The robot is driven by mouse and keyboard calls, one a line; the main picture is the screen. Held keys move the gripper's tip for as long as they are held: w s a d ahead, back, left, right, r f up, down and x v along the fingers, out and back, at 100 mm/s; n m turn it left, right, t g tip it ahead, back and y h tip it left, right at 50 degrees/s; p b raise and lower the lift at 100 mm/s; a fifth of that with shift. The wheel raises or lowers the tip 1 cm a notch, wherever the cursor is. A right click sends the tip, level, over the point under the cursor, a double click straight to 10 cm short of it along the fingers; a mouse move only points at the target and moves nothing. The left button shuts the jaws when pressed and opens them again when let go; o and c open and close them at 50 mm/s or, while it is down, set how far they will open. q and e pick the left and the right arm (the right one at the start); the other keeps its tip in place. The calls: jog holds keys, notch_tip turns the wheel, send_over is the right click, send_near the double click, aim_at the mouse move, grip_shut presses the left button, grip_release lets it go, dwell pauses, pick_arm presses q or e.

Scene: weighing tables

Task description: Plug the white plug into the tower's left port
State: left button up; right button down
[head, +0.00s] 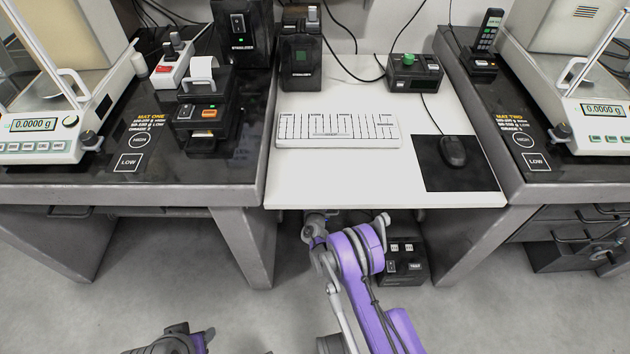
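A dark box (416,262) stands on the floor under the white desk, partly behind my purple arm. It has small white squares on its upper face and a pale label below; it may be the tower, but I cannot make out its ports. I cannot make out the white plug.
The white desk (350,185) carries a keyboard (338,130), a mouse (453,151) on a black mat and a black box with a green knob (414,72). Dark weighing tables flank it, with balances (40,136) and a printer (203,113).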

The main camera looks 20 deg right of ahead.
jog(key=shift+f+b, duration=0.55)
jog(key=shift+f, duration=0.2)
dwell(0.6)
jog(key=c, duration=0.6)
grip_release()
jog(key=o, duration=0.6)
jog(key=shift+c, duration=0.2)
jog(key=shift+s, duration=0.15)
jog(key=v, duration=0.7)
jog(key=shift+s+a+r, duration=0.1)
jog(key=shift+s, duration=0.05)
